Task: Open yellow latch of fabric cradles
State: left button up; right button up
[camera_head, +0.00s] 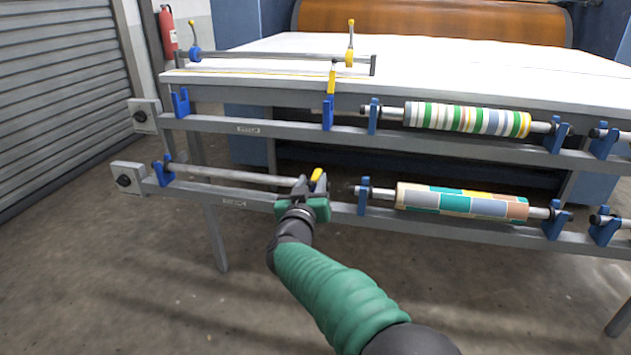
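Two fabric cradles run along the front of the table. The lower one has a blue bracket (163,172) at its left end and a bare bar (240,175). Its yellow latch (317,174) is at the bar's right end, tilted a little. My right gripper (311,185) is at this latch, its fingers apart on either side of it; the fingers partly hide the latch and its bracket, and contact is unclear. The upper cradle has a yellow latch (332,80) standing upright on a blue bracket (328,112). My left gripper is out of view.
A striped fabric roll (467,119) lies in the upper blue holders, and a patchwork roll (462,201) in the lower ones, just right of my gripper. A metal bar (270,55) with upright handles is on the white table (450,60). The floor in front is clear.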

jog(key=shift+a, duration=0.25)
jog(key=shift+c, duration=0.7)
jog(key=shift+d, duration=0.35)
grip_shut()
jog(key=shift+a, duration=0.1)
jog(key=shift+s+a+f, duration=0.1)
jog(key=shift+f, duration=0.1)
